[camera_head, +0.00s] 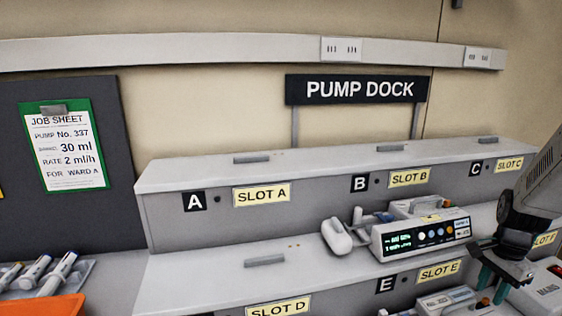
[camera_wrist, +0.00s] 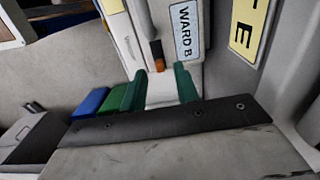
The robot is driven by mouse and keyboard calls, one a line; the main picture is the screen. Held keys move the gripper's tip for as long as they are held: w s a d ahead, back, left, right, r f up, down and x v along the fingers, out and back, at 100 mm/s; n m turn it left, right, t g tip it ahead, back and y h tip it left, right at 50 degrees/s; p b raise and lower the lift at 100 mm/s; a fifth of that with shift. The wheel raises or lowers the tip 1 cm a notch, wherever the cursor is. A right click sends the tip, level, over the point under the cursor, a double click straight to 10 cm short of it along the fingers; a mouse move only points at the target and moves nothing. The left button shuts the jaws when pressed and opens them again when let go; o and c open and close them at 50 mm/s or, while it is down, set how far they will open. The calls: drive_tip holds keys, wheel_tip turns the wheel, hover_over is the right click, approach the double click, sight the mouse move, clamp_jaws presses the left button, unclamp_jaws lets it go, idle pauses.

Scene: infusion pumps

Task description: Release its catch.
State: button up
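My gripper (camera_head: 493,284) is over the lower right of the dock in the head view, with its teal fingertips apart. In the wrist view the open gripper (camera_wrist: 159,88) has one finger on each side of a pale end part of a pump. This white pump (camera_wrist: 115,25) carries a WARD B label (camera_wrist: 187,30) and an orange catch (camera_wrist: 157,62), just beyond the fingertips. Whether the fingers touch anything is unclear. In the head view a pump (camera_head: 442,302) below the SLOT E label (camera_head: 439,271) is partly cut off, with a small orange part (camera_head: 484,302).
Another pump (camera_head: 421,235) with a lit display stands on the step below SLOT B (camera_head: 408,178). A white box marked MAINS (camera_head: 545,291) is at the right. Slot A's step looks clear. A job sheet (camera_head: 68,145) hangs left, above an orange tray (camera_head: 40,308).

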drive_tip(key=shift+r, duration=2.55)
drive_tip(key=shift+s+a+f+n, duration=0.1)
drive_tip(key=shift+s+a+n, duration=0.2)
drive_tip(key=shift+n, duration=0.2)
drive_tip(key=s+a+r+n, duration=0.4)
drive_tip(key=s+a+n, duration=0.1)
drive_tip(key=a, duration=0.3)
drive_tip(key=s+a+r+n+t, duration=0.1)
drive_tip(key=s+a+r+n, duration=0.3)
drive_tip(key=a, duration=0.5)
drive_tip(key=s+a+r+n, duration=0.4)
drive_tip(key=s+a+n, duration=0.2)
drive_tip(key=a, duration=0.3)
drive_tip(key=shift+s+r, duration=0.15)
